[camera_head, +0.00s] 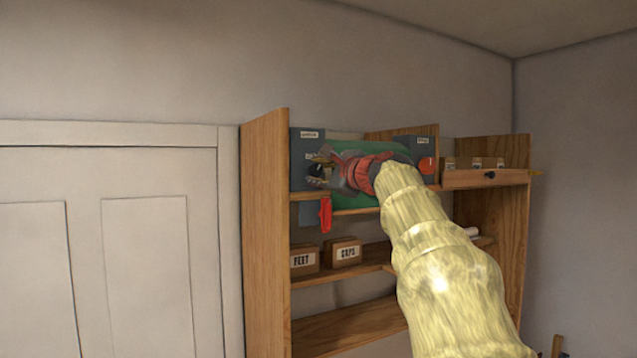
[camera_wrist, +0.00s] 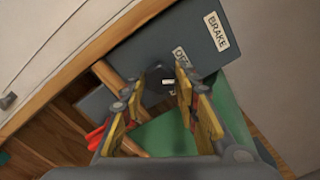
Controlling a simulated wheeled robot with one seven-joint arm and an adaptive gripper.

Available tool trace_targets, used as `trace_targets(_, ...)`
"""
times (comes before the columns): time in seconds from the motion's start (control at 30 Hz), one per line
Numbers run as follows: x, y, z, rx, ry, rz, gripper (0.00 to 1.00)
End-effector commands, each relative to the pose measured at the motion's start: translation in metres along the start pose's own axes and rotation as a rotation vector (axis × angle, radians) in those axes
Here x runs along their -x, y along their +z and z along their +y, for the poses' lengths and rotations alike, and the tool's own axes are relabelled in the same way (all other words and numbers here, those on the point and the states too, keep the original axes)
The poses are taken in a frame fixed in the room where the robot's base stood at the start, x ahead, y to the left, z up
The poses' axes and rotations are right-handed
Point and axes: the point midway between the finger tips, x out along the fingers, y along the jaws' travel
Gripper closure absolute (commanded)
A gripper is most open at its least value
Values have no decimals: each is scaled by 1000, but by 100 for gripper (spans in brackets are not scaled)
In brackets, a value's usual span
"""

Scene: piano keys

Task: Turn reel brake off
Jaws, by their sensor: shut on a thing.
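The reel brake is a blue-grey panel (camera_wrist: 150,45) with a BRAKE label in the wrist view; it also shows at the left end of the top shelf in the head view (camera_head: 299,178). A smaller label, partly hidden and seeming to read OFF, sits beside its dark round knob (camera_wrist: 158,86). A small light mark shows on the knob. My gripper (camera_wrist: 161,96) has its yellow-padded fingers on either side of the knob and is shut on it. In the head view my gripper (camera_head: 326,163) reaches the panel from the right and hides part of the knob.
A green board (camera_head: 345,200) lies behind my gripper. Another grey panel with a red knob (camera_head: 427,165) stands to the right. A red cloth-like piece (camera_head: 325,214) hangs below. Labelled boxes (camera_head: 342,253) sit on the shelf beneath. The wooden side board (camera_head: 264,230) is close at the left.

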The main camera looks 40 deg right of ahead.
Motion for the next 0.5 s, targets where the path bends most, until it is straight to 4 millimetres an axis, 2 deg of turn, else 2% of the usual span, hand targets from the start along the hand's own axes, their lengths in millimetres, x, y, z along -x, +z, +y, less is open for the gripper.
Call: trace_targets(0.5,0,-1,1,420,1,0,95)
